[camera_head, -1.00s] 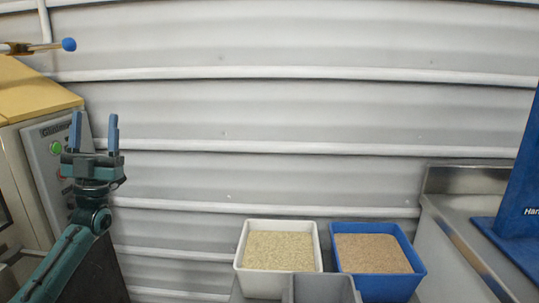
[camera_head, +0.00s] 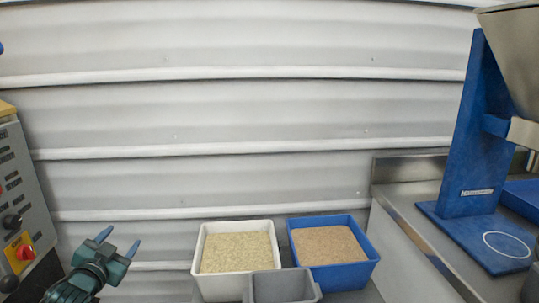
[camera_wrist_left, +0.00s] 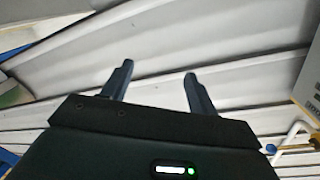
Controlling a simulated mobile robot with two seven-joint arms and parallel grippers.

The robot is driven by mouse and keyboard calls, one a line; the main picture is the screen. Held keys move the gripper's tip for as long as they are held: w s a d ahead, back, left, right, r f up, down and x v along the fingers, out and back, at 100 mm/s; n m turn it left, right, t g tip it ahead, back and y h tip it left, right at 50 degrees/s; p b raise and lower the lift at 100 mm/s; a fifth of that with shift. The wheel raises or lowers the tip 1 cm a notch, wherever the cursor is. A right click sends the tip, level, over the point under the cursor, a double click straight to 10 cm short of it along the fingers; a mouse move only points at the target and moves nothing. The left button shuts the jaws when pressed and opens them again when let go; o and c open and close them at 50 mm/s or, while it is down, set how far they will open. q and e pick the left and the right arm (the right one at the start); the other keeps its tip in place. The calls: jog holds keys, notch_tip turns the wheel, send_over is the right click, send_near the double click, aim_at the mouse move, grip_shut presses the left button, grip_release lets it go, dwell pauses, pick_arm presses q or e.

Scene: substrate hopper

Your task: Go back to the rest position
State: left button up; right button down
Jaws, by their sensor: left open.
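My left gripper (camera_head: 119,243) is low at the left in the head view, with its two blue-grey fingers apart and nothing between them. It is left of the white bin and clear of it. In the left wrist view the left gripper (camera_wrist_left: 158,80) points at the ribbed wall, its fingers spread and empty. My right gripper does not show in the head view.
A white bin (camera_head: 199,254) of pale grains, a blue bin (camera_head: 369,262) of brown grains and a grey tub (camera_head: 283,287) stand at the bottom centre. A control panel (camera_head: 20,200) is at left. A blue stand (camera_head: 467,150) with a metal hopper (camera_head: 517,50) stands on a steel bench at right.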

pick_arm(q)
jog(key=s+d+f+g+h, duration=0.1)
jog(key=s+d+f+h, duration=0.1)
jog(key=s+d+f, duration=0.5)
jog(key=s+d+f+g+h, duration=0.15)
jog(key=s+d+f, duration=0.25)
jog(key=s+d, duration=0.55)
jog(key=s+d+r+n+g+p, duration=0.1)
jog(key=s+d+r+g+p, duration=0.1)
jog(key=s+p, duration=0.5)
jog(key=s+d+r+n+g+p, duration=0.2)
jog(key=s+d+r+p, duration=0.2)
jog(key=s+p, duration=0.3)
jog(key=r+p, duration=0.1)
jog(key=p, duration=0.2)
jog(key=shift+s+d, duration=0.4)
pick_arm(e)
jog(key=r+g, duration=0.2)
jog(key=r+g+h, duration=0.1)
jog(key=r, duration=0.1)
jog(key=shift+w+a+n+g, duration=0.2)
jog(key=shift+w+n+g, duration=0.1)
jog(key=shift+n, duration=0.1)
pick_arm(q)
jog(key=shift+f+g, duration=0.25)
jog(key=shift+f, duration=0.1)
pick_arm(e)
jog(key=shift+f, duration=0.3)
pick_arm(q)
jog(key=shift+c, duration=0.6)
